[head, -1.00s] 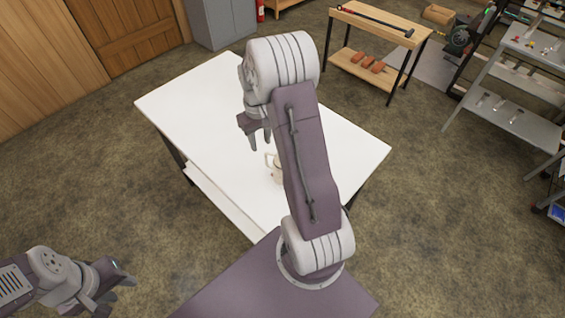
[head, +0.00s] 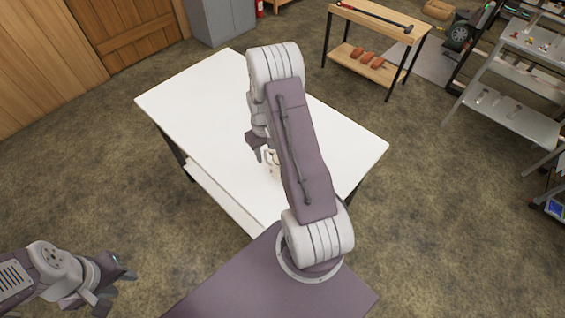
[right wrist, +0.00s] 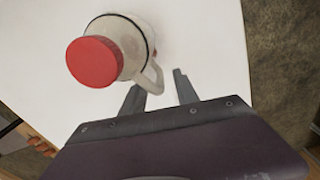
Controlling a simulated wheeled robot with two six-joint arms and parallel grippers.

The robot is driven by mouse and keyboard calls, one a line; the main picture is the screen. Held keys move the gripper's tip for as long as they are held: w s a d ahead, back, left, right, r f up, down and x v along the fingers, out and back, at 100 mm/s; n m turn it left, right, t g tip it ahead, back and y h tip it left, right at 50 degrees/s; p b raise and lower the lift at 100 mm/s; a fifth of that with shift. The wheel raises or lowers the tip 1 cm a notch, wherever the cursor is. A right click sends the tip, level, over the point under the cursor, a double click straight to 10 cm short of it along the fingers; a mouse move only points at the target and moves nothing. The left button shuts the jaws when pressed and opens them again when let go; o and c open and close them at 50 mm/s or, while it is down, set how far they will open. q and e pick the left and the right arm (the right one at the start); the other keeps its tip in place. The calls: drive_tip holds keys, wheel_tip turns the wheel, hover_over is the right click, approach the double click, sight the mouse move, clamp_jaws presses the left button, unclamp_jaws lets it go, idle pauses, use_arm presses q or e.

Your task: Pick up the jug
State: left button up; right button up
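The jug (right wrist: 138,38) is off-white with a red cap (right wrist: 94,61) and a loop handle (right wrist: 153,79). It stands on the white table (head: 190,100). In the head view the jug (head: 271,168) is partly hidden behind my right arm. My right gripper (right wrist: 158,82) is open, its two fingers apart beside the handle; the handle's lower end shows near the left finger, and I cannot tell whether they touch. In the head view my right gripper (head: 260,151) is just beyond the jug, mostly covered by the arm. My left gripper (head: 122,276) is off the table at lower left, its fingers apart and empty.
The rest of the white table is bare. A wooden bench (head: 385,30) with a long-handled tool and orange-red blocks stands behind. Metal shelves (head: 510,85) stand at right and a grey cabinet (head: 220,20) at the back. Floor around the table is clear.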

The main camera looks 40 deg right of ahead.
drive_tip(key=shift+r, duration=0.1)
clamp_jaws()
idle(1.2)
